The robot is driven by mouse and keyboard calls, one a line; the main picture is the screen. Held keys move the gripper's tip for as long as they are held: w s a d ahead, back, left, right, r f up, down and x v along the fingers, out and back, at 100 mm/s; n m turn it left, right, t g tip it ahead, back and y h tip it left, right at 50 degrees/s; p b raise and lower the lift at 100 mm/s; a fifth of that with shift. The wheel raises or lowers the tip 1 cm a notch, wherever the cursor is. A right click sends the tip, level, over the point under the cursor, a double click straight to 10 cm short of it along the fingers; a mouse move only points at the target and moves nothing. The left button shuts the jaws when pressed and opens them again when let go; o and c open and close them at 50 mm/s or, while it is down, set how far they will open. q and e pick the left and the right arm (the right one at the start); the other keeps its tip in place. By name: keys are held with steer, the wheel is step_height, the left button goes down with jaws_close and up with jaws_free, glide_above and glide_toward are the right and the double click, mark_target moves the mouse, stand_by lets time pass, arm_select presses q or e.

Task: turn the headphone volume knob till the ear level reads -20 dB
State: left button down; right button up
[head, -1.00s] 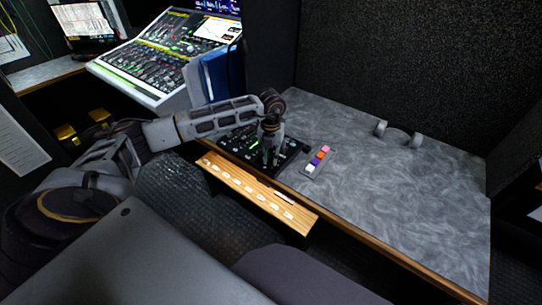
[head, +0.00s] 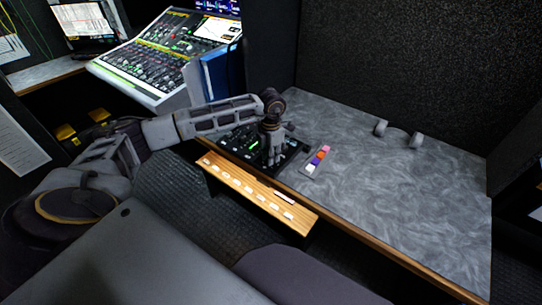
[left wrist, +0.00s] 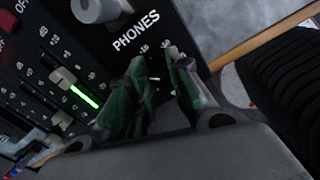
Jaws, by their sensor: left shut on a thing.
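The black control panel (head: 231,146) lies at the left end of the grey desk. My left gripper (head: 273,163) points down onto its right part. In the left wrist view, its two green-padded fingers (left wrist: 161,100) are shut around the headphone volume knob, beside the white PHONES label (left wrist: 136,31). The knob is mostly hidden between the fingers; white dial ticks show around them. A lit green bar (left wrist: 84,96) glows on the panel to the left. No ear level figure is legible. My right gripper is out of view.
Another grey knob (left wrist: 94,9) sits by the PHONES label. A labelled wooden ledge (head: 258,194) runs in front. The desk's right side is clear.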

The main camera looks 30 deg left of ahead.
arm_select(q)
steer(key=shift+m, duration=0.4)
steer(key=c, duration=1.3)
jaws_free()
steer(key=shift+o, duration=0.2)
step_height(320, 180, up, 12)
